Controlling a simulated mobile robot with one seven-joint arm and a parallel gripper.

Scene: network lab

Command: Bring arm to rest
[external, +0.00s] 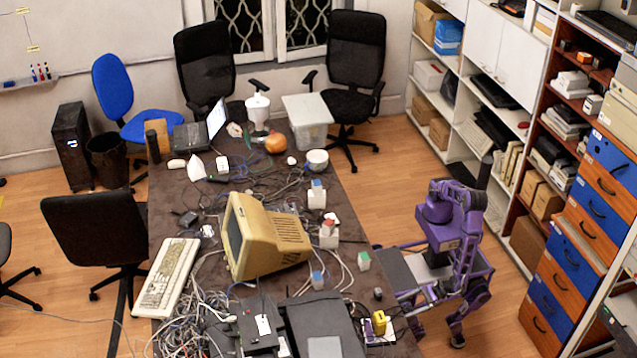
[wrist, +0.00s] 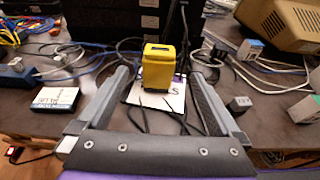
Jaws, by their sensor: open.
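My gripper (wrist: 161,76) is open in the wrist view, with its two dark fingers spread wide apart. A small yellow device (wrist: 160,70) with a dark top panel shows between or just beyond the fingertips, resting on a white sheet on the dark table. The fingers do not grip it. The yellow device also shows in the external view (external: 380,322) at the table's right edge.
The dark table (external: 345,205) is crowded with cables, a beige monitor (external: 265,235), a keyboard (external: 166,277) and small boxes. Shelves (external: 500,100) and drawers (external: 590,200) stand along the right wall.

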